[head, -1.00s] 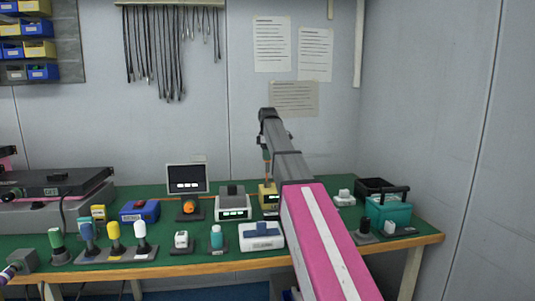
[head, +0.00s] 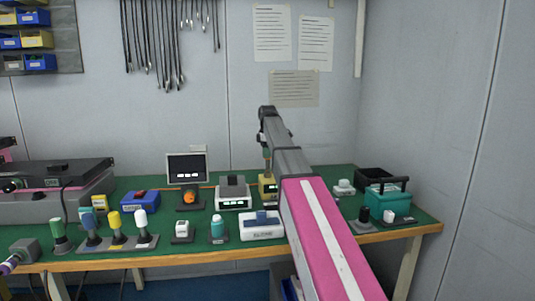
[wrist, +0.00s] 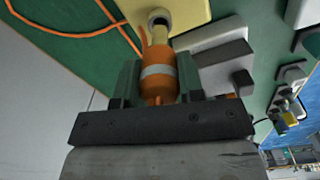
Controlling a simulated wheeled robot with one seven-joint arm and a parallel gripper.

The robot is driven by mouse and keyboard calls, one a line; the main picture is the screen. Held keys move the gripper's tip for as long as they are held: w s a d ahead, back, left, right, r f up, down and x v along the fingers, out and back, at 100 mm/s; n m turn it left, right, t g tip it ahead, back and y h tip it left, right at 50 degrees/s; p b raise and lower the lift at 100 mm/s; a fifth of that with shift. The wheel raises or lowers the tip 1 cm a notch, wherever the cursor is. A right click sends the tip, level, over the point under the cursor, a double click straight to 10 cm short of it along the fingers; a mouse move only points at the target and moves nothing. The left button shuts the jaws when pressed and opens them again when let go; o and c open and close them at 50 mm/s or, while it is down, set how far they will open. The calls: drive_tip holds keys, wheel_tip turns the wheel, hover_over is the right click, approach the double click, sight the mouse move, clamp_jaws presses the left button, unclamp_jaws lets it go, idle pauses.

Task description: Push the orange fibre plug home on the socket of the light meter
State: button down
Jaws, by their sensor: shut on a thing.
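My gripper (wrist: 158,88) is shut on the orange fibre plug (wrist: 158,58), which has a grey band and a pale nose. The nose points at the round grey-rimmed socket (wrist: 159,17) on the yellow light meter (wrist: 185,10). The nose overlaps the socket's mouth in the wrist view; I cannot tell how deep it sits. In the head view the light meter (head: 266,187) stands on the green bench, partly hidden by my arm, and my gripper (head: 267,165) is just above it.
A grey-white device with a display (head: 233,195) stands close left of the meter. A white box with a blue top (head: 261,226) is in front. A teal case (head: 387,200) and a black bin (head: 375,182) are to the right. An orange cable (wrist: 75,33) lies on the bench.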

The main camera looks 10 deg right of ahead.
drive_tip(key=shift+f, duration=1.6)
drive_tip(key=c, duration=0.7)
unclamp_jaws()
drive_tip(key=shift+o, duration=0.2)
drive_tip(key=shift+r, duration=0.1)
